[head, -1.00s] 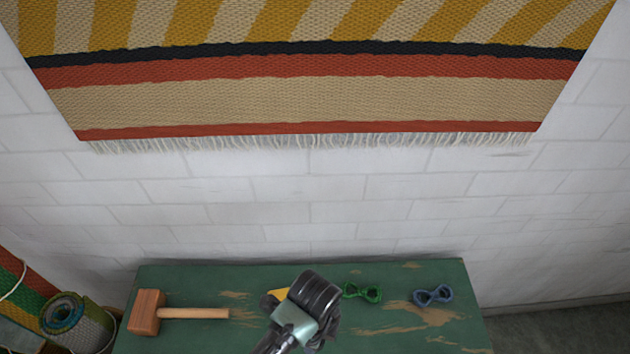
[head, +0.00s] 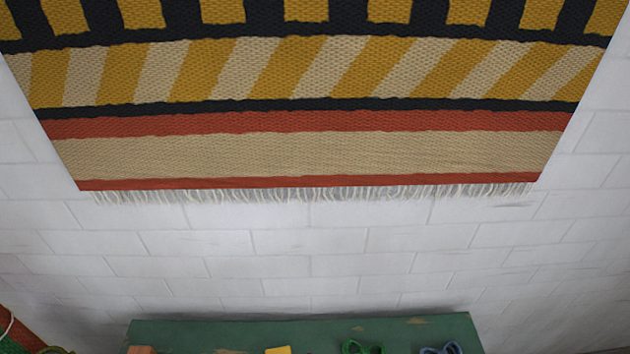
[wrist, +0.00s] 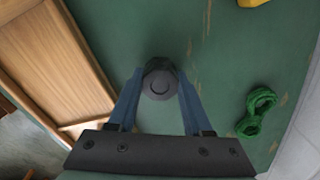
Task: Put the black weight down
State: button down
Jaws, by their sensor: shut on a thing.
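The black weight (wrist: 159,84) is a dark round piece with a circular face, seen in the middle of the wrist view. My gripper (wrist: 160,72) is shut on it, with one blue finger on each side. The green table top (wrist: 225,70) shows behind the weight. I cannot tell whether the weight touches the table. In the head view, only the far strip of the green table (head: 220,333) shows at the bottom edge, and neither the weight nor my gripper is in that view.
A green skein (wrist: 255,110) lies on the right in the wrist view. A yellow thing (head: 278,350), a blue skein (head: 440,349) and part of a wooden mallet (head: 141,350) show at the head view's bottom. A wooden panel (wrist: 55,60) is at left.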

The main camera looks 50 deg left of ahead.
jog(key=shift+c, duration=1.6)
grip_release()
jog(key=shift+r, duration=0.1)
notch_tip(320, 180, up, 12)
jog(key=p, duration=0.2)
